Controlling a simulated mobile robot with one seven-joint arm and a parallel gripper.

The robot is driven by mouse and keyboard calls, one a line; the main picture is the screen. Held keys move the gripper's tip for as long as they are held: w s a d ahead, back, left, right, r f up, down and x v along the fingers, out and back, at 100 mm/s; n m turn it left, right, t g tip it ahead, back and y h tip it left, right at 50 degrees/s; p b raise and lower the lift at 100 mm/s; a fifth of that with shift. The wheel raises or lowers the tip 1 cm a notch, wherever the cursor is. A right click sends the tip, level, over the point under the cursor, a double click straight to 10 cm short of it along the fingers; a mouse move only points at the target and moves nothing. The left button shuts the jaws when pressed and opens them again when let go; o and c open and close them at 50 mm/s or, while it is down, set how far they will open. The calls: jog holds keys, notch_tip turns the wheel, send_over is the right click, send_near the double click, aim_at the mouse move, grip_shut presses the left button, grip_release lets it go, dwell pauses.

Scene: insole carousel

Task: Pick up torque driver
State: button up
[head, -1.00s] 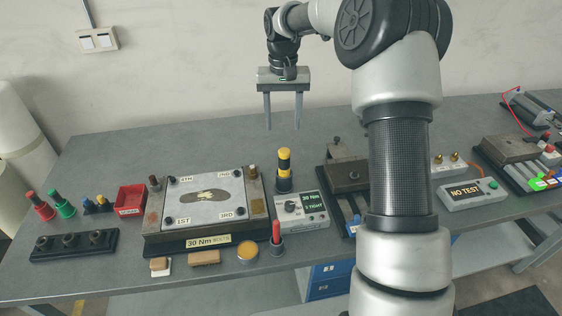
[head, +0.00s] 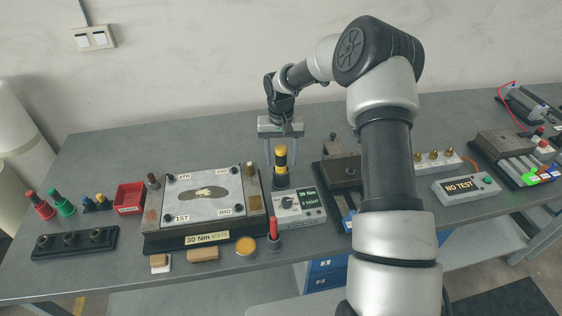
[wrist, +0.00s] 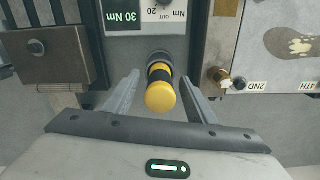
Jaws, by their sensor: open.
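The torque driver (head: 281,165) is black with yellow bands and stands upright behind the grey 30 Nm controller box (head: 299,208). In the wrist view the torque driver (wrist: 160,92) shows its yellow round top between my fingers. My gripper (head: 283,162) is open, with one finger on each side of the driver. In the wrist view my gripper (wrist: 158,88) shows gaps between both fingers and the driver. The driver's lower end is partly hidden in the wrist view.
Left of the driver is the insole plate fixture (head: 204,236). A dark vise-like block (head: 345,172) stands to the right. A red-handled tool (head: 274,232) stands in front of the controller box. The table behind the fixture is clear.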

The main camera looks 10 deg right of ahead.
jog(key=shift+f, duration=0.8)
jog(key=shift+r, duration=0.1)
grip_shut()
jog(key=shift+r, duration=0.1)
notch_tip(320, 180, up, 10)
jog(key=shift+f+b, duration=0.1)
jog(key=shift+b, duration=0.35)
